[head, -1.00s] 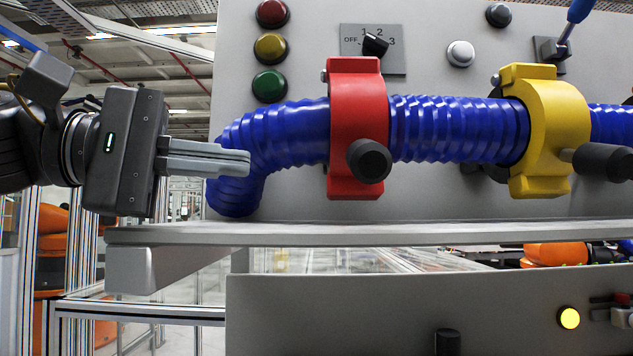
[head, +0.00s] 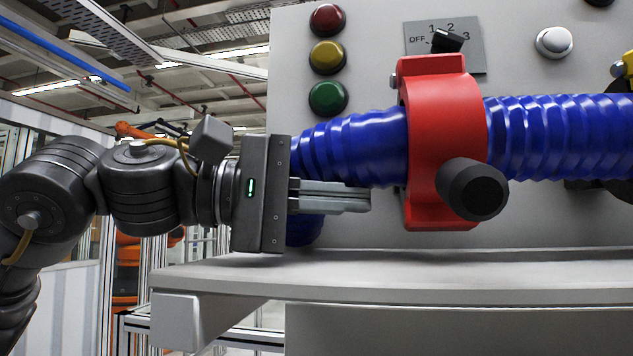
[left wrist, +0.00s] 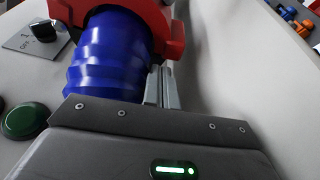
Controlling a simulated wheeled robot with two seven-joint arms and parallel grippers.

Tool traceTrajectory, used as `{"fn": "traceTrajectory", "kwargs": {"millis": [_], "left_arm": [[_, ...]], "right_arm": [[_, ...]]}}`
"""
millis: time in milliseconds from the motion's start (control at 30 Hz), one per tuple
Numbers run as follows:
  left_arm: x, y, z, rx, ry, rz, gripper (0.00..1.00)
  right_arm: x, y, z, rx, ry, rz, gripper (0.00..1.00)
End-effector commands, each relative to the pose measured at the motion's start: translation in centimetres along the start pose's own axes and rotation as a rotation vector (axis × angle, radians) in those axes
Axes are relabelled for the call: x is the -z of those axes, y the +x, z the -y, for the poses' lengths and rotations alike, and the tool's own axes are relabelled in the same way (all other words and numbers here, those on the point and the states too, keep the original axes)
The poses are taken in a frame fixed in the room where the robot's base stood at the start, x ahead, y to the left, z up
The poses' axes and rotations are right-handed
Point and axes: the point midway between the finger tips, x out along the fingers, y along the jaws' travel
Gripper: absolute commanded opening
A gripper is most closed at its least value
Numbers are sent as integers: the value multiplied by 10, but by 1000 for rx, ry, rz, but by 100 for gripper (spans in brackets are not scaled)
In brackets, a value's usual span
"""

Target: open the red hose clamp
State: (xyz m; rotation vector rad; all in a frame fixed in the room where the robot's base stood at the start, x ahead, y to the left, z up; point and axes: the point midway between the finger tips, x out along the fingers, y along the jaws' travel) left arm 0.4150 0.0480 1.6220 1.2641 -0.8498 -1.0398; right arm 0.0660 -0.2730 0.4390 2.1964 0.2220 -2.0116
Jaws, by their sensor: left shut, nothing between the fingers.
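The red hose clamp (head: 445,140) sits closed around the ribbed blue hose (head: 545,135) in front of the grey panel. Its black knob (head: 472,190) sticks out toward me at the lower right of the clamp. The clamp also shows at the top of the left wrist view (left wrist: 160,28), next to the blue hose (left wrist: 108,55). My left gripper (head: 368,198) is shut and empty. Its fingers point right, in front of the hose's lower edge, with the tips a little left of the clamp. My right gripper is not in view.
A grey shelf (head: 420,280) runs below the hose. Red, yellow and green buttons (head: 328,97) and a rotary switch (head: 447,40) are on the panel (head: 375,70). A yellow clamp (head: 628,68) is cut off at the right edge.

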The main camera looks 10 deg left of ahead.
Motion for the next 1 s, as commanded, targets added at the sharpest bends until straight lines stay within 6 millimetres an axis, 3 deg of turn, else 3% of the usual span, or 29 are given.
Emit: {"fn": "traceTrajectory", "kwargs": {"millis": [100, 333, 1000], "left_arm": [[-1, 21, -4, 3, 0, 2, 0], [0, 45, -2, 0, 0, 1, 0], [-5, 50, 0, 9, -28, 4, 0]], "right_arm": [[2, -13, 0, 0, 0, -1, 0], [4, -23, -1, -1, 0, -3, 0], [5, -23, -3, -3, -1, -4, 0]]}}
